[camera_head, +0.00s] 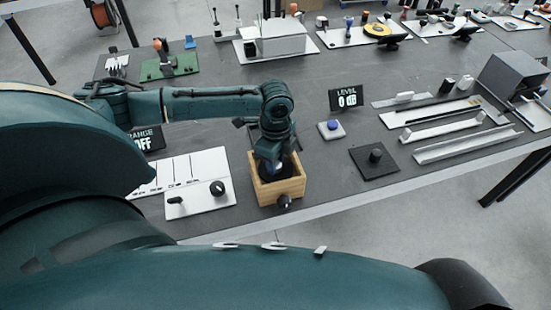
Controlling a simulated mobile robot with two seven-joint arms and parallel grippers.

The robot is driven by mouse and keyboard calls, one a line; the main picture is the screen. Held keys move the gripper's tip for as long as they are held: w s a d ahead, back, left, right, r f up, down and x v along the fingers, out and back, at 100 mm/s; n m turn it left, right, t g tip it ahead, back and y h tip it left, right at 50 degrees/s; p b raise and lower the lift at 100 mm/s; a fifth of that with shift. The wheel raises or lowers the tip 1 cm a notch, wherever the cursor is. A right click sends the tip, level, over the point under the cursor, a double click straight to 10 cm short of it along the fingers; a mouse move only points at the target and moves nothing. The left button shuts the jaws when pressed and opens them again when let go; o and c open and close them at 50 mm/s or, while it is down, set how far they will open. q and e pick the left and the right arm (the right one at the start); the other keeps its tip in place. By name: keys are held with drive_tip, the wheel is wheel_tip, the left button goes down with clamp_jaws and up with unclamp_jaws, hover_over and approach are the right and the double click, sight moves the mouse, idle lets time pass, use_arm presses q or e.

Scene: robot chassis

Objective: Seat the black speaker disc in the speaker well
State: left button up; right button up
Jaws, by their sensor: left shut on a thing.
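A light wooden box (292,188) with an open top stands near the front edge of the table. A dark round knob (284,202) sits on its front face. My left gripper (270,172) points down into the box's open top, and its fingers are mostly hidden by the wrist and the box. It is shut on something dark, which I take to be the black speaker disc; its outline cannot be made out. The speaker well inside the box is hidden too, so I cannot tell whether the disc touches it. My right gripper is out of view.
A white panel (205,165) with a black knob lies left of the box. To the right are a black pad (362,164) with a knob, a blue-button block (331,130) and a LEVEL display (346,98). Rails (465,145) lie further right. Bare grey table lies between.

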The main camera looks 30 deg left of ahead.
use_arm(q)
drive_tip(key=shift+f, duration=0.2)
drive_tip(key=o, duration=1.1)
wheel_tip(320, 180, up, 13)
